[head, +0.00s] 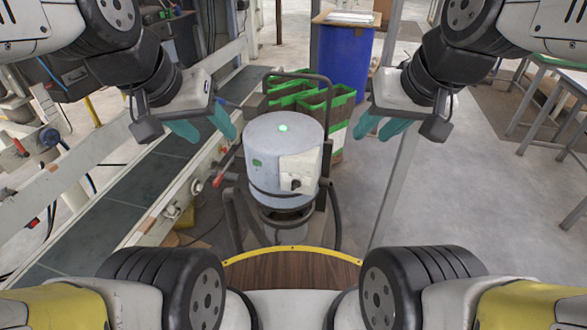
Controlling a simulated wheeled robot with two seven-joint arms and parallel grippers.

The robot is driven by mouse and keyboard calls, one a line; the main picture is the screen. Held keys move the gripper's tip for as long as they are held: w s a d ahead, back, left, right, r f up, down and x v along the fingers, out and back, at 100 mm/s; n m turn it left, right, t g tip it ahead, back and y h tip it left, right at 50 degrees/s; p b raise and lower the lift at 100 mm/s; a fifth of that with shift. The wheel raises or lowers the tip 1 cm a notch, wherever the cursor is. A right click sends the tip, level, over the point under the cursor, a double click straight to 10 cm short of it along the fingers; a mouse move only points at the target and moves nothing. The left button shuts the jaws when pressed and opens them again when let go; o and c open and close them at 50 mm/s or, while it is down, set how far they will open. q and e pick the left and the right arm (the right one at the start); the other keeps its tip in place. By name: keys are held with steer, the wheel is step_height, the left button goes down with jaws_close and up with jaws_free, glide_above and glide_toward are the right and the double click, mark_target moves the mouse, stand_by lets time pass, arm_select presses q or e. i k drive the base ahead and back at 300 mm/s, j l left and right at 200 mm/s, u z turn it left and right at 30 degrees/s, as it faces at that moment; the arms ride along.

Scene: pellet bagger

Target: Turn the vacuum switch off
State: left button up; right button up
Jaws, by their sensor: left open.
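The vacuum (262,160) is a grey-blue drum on a dark wheeled frame, standing upright in the middle of the head view. A green light (283,128) glows on its lid. A pale switch box (300,167) is on its front right side, with a small dark switch (295,183); its exact setting is too small to tell. My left gripper (203,126), with teal fingers, is open and empty to the left of the drum. My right gripper (381,128) looks open and empty to the right of it. Neither touches the vacuum.
A conveyor (150,185) with a metal rail runs along the left. Green crates (335,103) and a blue barrel (345,58) stand behind the vacuum. A grey post (397,185) rises right of it. Tables stand at far right; the floor (460,200) between is clear.

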mark_target(295, 183)
steer(key=j+z, duration=0.55)
steer(key=z, duration=0.15)
steer(key=k+j+z, duration=0.1)
steer(key=j+z, duration=0.2)
